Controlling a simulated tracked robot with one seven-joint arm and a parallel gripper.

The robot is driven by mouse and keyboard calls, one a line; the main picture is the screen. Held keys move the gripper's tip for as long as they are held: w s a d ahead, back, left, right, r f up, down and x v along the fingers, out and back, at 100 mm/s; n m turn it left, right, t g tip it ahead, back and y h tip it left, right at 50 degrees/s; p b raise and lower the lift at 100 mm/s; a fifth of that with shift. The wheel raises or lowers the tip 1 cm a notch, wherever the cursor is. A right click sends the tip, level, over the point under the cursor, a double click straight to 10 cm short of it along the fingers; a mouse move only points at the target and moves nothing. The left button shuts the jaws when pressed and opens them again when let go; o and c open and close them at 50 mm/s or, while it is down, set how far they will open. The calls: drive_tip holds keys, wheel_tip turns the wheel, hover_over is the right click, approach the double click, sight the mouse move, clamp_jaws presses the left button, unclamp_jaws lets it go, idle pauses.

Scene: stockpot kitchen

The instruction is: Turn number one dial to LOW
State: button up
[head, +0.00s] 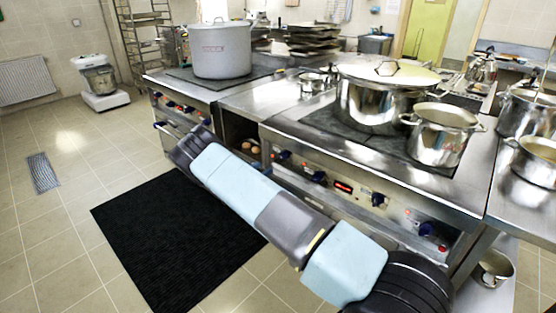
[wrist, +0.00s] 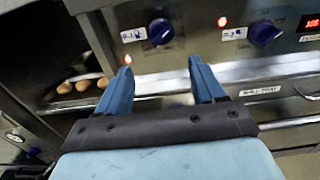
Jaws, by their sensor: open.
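My gripper (wrist: 161,68) is open and empty in the wrist view, its two blue fingers pointing at a steel stove front. A dark blue dial (wrist: 160,32) on this front lies just beyond the gap between the fingertips, and they do not touch it. A second blue dial (wrist: 263,32) is to its right. Both have small labels at their left that I cannot read clearly, so I cannot tell the dials' settings. In the head view the left dial (head: 282,156) and second dial (head: 319,178) sit on the near stove's front; my fingers are hidden there.
A lit red display (head: 343,187) and further dials (head: 378,199) are farther right. A handle rail (wrist: 280,92) runs below the panel. An open shelf with bread rolls (wrist: 80,85) is at the left. Large steel pots (head: 380,100) stand on top. Floor is free around a black mat (head: 175,240).

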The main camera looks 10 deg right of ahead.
sight(282, 156)
drive_tip(key=x, duration=1.2)
drive_tip(key=shift+d, duration=0.25)
